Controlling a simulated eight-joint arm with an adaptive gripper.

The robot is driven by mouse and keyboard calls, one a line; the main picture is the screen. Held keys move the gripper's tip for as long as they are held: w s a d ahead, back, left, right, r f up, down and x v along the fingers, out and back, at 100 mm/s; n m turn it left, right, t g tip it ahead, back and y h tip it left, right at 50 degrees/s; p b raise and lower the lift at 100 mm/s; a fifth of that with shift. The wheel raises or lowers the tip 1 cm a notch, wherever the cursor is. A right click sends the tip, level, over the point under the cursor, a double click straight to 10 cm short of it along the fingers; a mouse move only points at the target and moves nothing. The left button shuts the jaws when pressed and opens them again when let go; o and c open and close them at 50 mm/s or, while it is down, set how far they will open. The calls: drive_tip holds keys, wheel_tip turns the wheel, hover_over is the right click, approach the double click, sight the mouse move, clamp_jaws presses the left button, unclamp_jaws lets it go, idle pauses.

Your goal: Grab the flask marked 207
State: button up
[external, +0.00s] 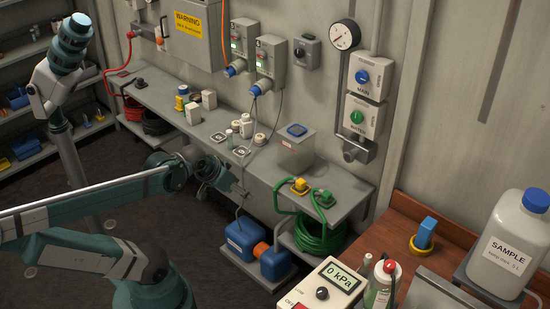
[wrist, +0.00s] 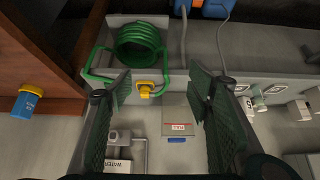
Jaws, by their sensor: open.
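Several small white flasks (external: 246,128) stand in a cluster on the grey wall bench, some on square marked plates. Their markings are too small to read, so I cannot tell which one is 207. Part of this cluster (wrist: 248,105) shows at the right of the wrist view, outside my right finger. My gripper (external: 236,189) is by the bench's front edge, nearer the camera than the flasks. In the wrist view my gripper (wrist: 161,85) has its two fingers spread wide, with nothing held between them.
A grey translucent box (external: 296,151) stands right of the flasks; yellow and green connectors (external: 300,185) sit near the bench's right end. A green hose coil (external: 320,236) and blue containers (external: 243,239) are below. White blocks (external: 194,113) stand farther left along the bench.

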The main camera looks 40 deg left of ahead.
drive_tip(key=shift+r, duration=0.1)
drive_tip(key=shift+r, duration=2.5)
drive_tip(key=w+d+r+m+g+h+p, duration=0.1)
drive_tip(key=w+d+r+m+p, duration=0.2)
drive_tip(key=d, duration=0.4)
drive_tip(key=w+d+r+m+h+p, duration=0.1)
drive_tip(key=w+d+p, duration=0.35)
drive_tip(key=d, duration=0.25)
drive_tip(key=m+g+h+p, duration=0.2)
drive_tip(key=m+g+p, duration=0.2)
drive_tip(key=m+p, duration=0.6)
hover_over(367, 257)
drive_tip(key=shift+n, duration=0.7)
wheel_tip(367, 257, down, 4)
drive_tip(key=shift+a+p, duration=0.1)
drive_tip(key=shift+p, duration=0.2)
wheel_tip(367, 257, down, 7)
drive_tip(key=shift+f, duration=0.5)
